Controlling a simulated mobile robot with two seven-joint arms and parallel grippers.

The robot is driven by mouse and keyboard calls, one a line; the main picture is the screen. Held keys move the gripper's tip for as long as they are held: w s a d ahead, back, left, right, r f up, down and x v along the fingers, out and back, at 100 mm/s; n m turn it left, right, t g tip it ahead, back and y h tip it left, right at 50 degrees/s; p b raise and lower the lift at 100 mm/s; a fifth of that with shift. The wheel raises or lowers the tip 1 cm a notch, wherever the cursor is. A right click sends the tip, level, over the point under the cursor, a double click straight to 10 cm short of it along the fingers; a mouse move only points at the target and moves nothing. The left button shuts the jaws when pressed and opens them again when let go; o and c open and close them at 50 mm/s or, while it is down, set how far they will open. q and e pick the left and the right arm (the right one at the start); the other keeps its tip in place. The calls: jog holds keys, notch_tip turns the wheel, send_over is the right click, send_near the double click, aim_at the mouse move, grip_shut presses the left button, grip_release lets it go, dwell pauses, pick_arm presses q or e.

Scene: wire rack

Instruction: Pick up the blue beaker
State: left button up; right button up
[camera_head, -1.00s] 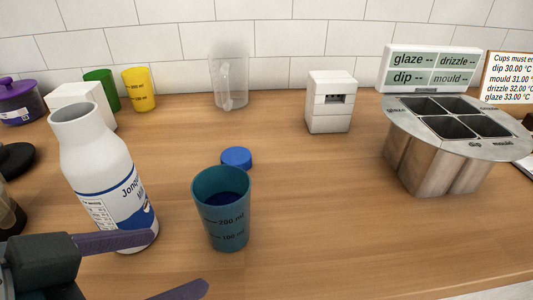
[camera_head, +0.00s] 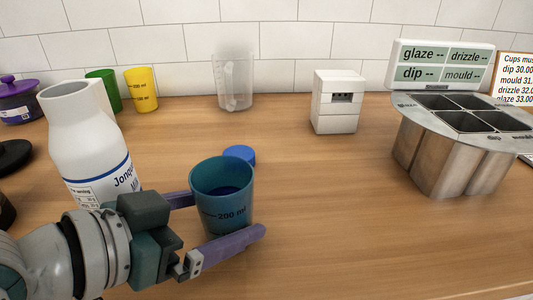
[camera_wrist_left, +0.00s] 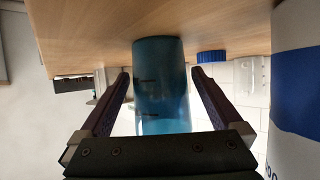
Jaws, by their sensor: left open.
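The blue beaker (camera_head: 222,185) stands upright on the wooden counter, with dark liquid visible inside and volume marks on its side. My left gripper (camera_head: 228,220) is open, with one purple finger in front of the beaker and the other on its far left side. In the left wrist view the beaker (camera_wrist_left: 161,85) sits between the two open fingers (camera_wrist_left: 160,80), with gaps visible on both sides. The beaker's lower part is hidden by the front finger in the head view. My right gripper is not in view.
A white milk bottle (camera_head: 85,140) stands close to the left of the gripper. A blue cap (camera_head: 240,154) lies just behind the beaker. Yellow (camera_head: 141,90) and green cups, a clear jug (camera_head: 234,82) and a white device (camera_head: 335,102) stand farther back. A metal multi-well container (camera_head: 440,155) stands right; counter between is clear.

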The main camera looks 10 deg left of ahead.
pick_arm(q)
jog(key=shift+w+d+f, duration=0.35)
jog(key=shift+w, duration=0.2)
jog(key=c, duration=1.3)
